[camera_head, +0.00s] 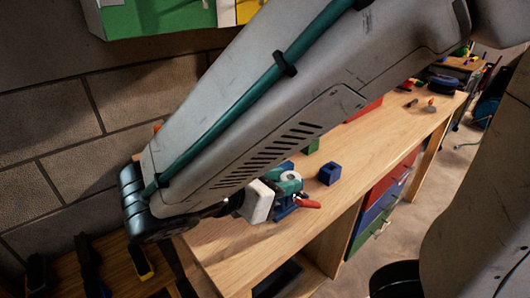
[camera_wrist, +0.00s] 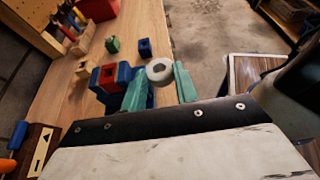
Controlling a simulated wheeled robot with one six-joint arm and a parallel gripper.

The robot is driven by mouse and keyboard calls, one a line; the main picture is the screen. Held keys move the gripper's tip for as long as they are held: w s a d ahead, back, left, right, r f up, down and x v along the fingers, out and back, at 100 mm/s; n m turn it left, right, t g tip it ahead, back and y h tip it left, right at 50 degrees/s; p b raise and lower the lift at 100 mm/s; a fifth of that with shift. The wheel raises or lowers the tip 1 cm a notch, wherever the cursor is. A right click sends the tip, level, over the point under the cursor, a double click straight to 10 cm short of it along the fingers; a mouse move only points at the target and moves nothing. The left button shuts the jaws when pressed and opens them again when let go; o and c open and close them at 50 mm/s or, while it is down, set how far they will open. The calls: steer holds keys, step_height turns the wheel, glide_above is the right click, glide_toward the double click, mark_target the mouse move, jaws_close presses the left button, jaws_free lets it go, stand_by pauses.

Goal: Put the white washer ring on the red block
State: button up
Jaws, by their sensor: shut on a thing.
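The white washer ring (camera_wrist: 167,77) is held between the two teal fingers of my gripper (camera_wrist: 162,74) in the wrist view, its hole facing the camera. In the head view the ring (camera_head: 291,175) also shows at the teal fingertips of my gripper (camera_head: 287,183). The red block (camera_wrist: 107,78) is to the left of the ring in the wrist view, between blue parts that look like a vise (camera_wrist: 123,75). The ring appears apart from the red block. In the head view the blue vise (camera_head: 284,207) is partly behind my gripper, and I cannot make out the red block there.
A blue block (camera_head: 330,174) and a green block (camera_head: 312,146) stand on the wooden bench (camera_head: 350,205). A wooden block (camera_wrist: 82,67) and a tool rack (camera_wrist: 38,25) are left in the wrist view. A red bin (camera_wrist: 98,9) stands farther back. The bench edge is close to the ring.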

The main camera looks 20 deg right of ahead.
steer(key=d, duration=0.4)
steer(key=shift+f, duration=0.1)
steer(key=w, duration=0.5)
steer(key=w+f, duration=0.1)
steer(key=w, duration=0.8)
steer(key=shift+w+a+f, duration=0.25)
steer(key=shift+w+f, duration=0.05)
steer(key=shift+w, duration=0.05)
steer(key=shift+f, duration=1.7)
steer(key=o, duration=0.9)
steer(key=shift+f, duration=0.1)
